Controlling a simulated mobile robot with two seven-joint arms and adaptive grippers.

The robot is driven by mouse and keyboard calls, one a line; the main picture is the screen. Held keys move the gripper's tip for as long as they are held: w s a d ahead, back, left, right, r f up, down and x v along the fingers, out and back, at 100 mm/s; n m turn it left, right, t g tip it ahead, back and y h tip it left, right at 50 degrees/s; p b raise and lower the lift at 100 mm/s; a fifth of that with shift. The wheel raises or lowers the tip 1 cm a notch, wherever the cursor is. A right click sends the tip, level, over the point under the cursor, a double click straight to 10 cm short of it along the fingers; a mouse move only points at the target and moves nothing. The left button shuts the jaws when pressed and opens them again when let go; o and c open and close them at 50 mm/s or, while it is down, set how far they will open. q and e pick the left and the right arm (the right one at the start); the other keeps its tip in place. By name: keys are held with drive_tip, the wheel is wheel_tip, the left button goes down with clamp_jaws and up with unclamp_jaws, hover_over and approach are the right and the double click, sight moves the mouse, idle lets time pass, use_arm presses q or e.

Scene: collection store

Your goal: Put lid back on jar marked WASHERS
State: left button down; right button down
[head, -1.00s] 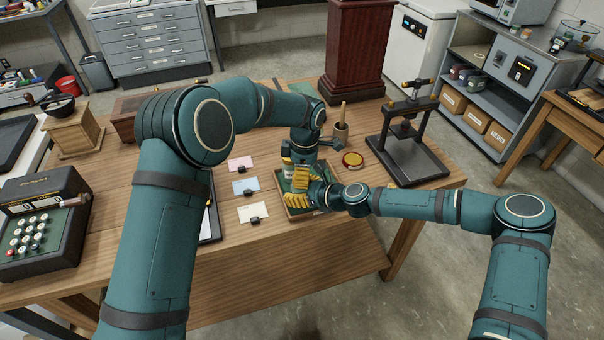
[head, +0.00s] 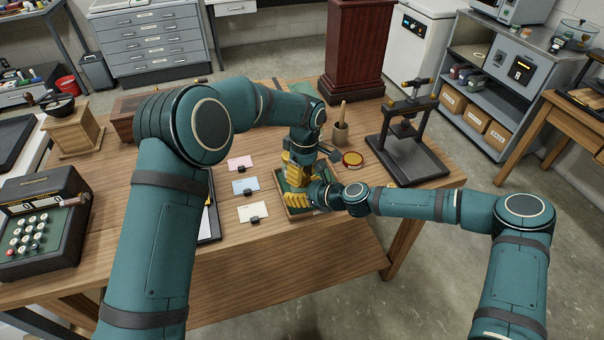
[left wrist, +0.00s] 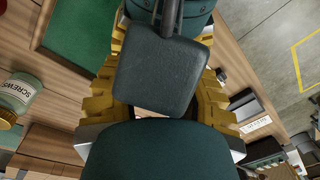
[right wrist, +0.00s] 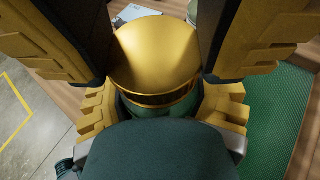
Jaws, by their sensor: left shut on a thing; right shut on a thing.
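A gold lid (right wrist: 157,55) is between the fingers of my left gripper (head: 297,178), which is shut on it. It sits over the mouth of a green-tinted jar (right wrist: 160,108), with a dark gap and gold band below its dome; I cannot tell if it is seated. My right gripper (head: 300,199) is shut around the jar, below the left one. The jar's label is hidden, and grippers hide jar and lid in the head view. A jar marked SCREWS (left wrist: 18,97) with a gold lid shows in the left wrist view.
The grippers are over a green-lined wooden tray (head: 308,215). Pink (head: 240,163), blue (head: 245,186) and cream (head: 252,211) cards lie left of it.

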use_arm(q)
drive_tip(key=c, duration=0.6)
unclamp_jaws()
drive_tip(key=shift+w, duration=0.1)
drive_tip(key=shift+r, duration=0.1)
drive_tip(key=shift+d+r, duration=0.1)
drive_tip(key=shift+r, duration=2.05)
drive_tip(key=shift+o, duration=1)
drive_tip(key=shift+r, duration=0.15)
drive_tip(key=shift+w+r+n, duration=0.1)
drive_tip(key=shift+r+n, duration=0.9)
drive_tip(key=shift+r, duration=0.45)
drive_tip(key=shift+f, duration=0.1)
